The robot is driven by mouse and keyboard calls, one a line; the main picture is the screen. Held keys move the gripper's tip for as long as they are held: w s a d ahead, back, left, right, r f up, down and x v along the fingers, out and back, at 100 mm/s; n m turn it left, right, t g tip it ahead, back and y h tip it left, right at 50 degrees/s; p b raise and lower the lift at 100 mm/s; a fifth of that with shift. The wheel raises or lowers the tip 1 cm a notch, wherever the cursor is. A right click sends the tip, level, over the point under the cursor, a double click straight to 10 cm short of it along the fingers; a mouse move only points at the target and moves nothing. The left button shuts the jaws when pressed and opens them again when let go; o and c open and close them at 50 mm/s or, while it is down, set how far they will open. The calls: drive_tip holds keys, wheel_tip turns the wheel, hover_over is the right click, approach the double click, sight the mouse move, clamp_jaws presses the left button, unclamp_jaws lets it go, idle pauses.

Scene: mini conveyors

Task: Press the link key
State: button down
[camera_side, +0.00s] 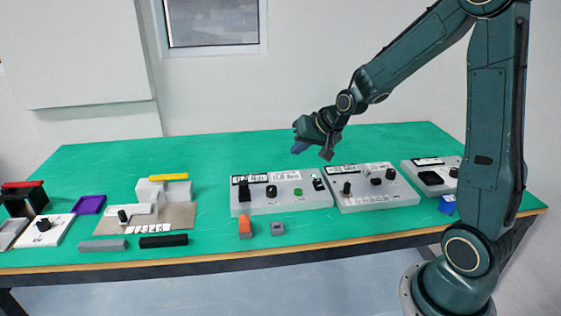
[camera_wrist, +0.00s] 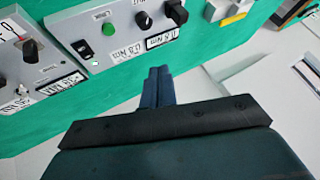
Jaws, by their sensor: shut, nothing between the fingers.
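A light grey control panel (camera_side: 258,205) stands on the green table and carries a green button (camera_side: 299,192), a black knob (camera_side: 271,190) and a tall black part (camera_side: 244,191). In the wrist view the same panel (camera_wrist: 97,60) shows its green button (camera_wrist: 110,30) and black knob (camera_wrist: 143,19). My gripper (camera_side: 311,150) is above and behind the panels, clear of them. In the wrist view its blue fingers (camera_wrist: 158,86) are together and empty.
A second panel with knobs (camera_side: 375,201) and a third panel (camera_side: 415,173) stand to the right. An orange block (camera_side: 245,228) and grey block (camera_side: 278,229) lie in front. A yellow bar (camera_side: 169,177) tops a grey block at left. The table's back is clear.

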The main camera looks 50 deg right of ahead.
sight(301, 192)
drive_tip(key=w+d+f+m, duration=0.3)
drive_tip(key=d+f, duration=0.3)
drive_tip(key=f, duration=0.1)
drive_tip(key=shift+d+t+h, duration=0.3)
drive_tip(key=shift+d+t, duration=0.1)
drive_tip(key=shift+w, duration=0.1)
drive_tip(key=shift+f, duration=4.35)
drive_tip(key=shift+f, duration=0.85)
drive_tip(key=shift+r, duration=0.85)
drive_tip(key=shift+r, duration=2.5)
